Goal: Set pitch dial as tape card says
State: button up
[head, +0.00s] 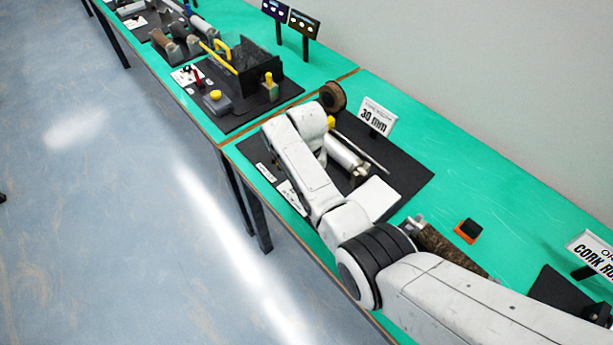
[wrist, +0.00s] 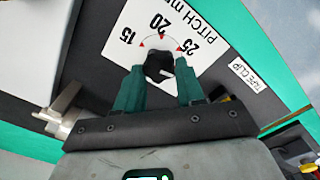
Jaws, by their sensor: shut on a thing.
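The tape card (head: 376,117) stands upright at the back of the black board in the head view. It reads "30 mm" in large print; its smaller lines are too small to read. In the wrist view the pitch dial is a black knob (wrist: 157,64) on a white plate (wrist: 188,22) marked "PITCH M…", with red triangles and the numbers 15, 20 and 25 showing. No 30 mark shows. My gripper (wrist: 159,69) has its dark green fingers shut on the knob's two sides. The knob's pointing direction is unclear. In the head view my arm hides the gripper and dial.
A roller (head: 343,152) and a brown tape roll (head: 332,96) are on the board near my arm. A label "TAPE CLIP" (wrist: 249,76) lies right of the dial. A cork-coloured roller (head: 444,246) and an orange-and-black block (head: 467,231) lie on the green table (head: 478,178).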

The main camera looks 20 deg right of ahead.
jog(key=shift+r+m, duration=0.1)
jog(key=shift+m, duration=1)
jog(key=o, duration=1)
jog(key=shift+o, duration=0.2)
notch_tip(320, 180, up, 11)
jog(key=shift+b, duration=0.4)
